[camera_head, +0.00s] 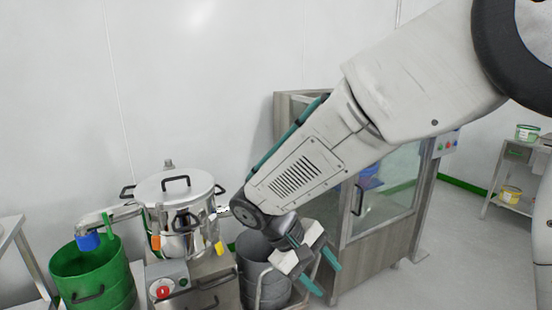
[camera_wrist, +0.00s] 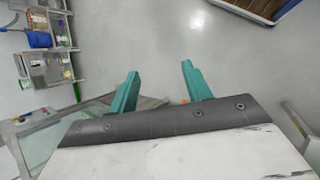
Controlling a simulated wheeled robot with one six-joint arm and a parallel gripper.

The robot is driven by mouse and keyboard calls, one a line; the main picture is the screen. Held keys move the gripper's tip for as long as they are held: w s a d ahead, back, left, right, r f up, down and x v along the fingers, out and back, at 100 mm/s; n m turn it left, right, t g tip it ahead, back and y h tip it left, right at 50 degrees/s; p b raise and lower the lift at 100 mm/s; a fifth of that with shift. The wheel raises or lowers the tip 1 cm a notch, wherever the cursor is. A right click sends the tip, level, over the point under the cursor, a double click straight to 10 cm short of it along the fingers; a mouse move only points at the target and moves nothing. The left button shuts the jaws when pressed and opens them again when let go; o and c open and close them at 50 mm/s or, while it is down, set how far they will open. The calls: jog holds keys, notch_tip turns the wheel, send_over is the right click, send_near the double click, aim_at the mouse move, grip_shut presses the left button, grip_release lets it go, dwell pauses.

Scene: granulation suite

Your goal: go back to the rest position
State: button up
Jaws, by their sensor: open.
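My gripper (camera_head: 325,277) has teal fingers and is open and empty. In the head view it hangs at the end of my arm, in front of the glass-doored cabinet and to the right of the grey bin. In the wrist view the fingers of my gripper (camera_wrist: 160,80) stand apart with bare grey floor between and beyond them. Nothing is held.
A steel vessel with a lid (camera_head: 178,200) stands left of my arm, beside a green drum (camera_head: 92,275). A grey bin (camera_head: 262,268) is close to my gripper. The cabinet (camera_head: 372,255) stands behind my arm. Shelves (camera_head: 515,170) are at right. Floor right of the cabinet is clear.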

jog(key=s+d+r+m+t+y, duration=0.1)
jog(key=s+d+r+m+y, duration=0.2)
jog(key=s+d+r, duration=0.2)
jog(key=s+d+r+m+t+y, duration=0.1)
jog(key=s+d+r+m+y, duration=0.2)
jog(key=s+d, duration=0.9)
notch_tip(320, 180, up, 2)
jog(key=shift+s+d+r+m+y, duration=0.1)
jog(key=shift+s+d+m+y, duration=0.25)
jog(key=shift+s+y, duration=0.5)
jog(key=shift+a, duration=0.1)
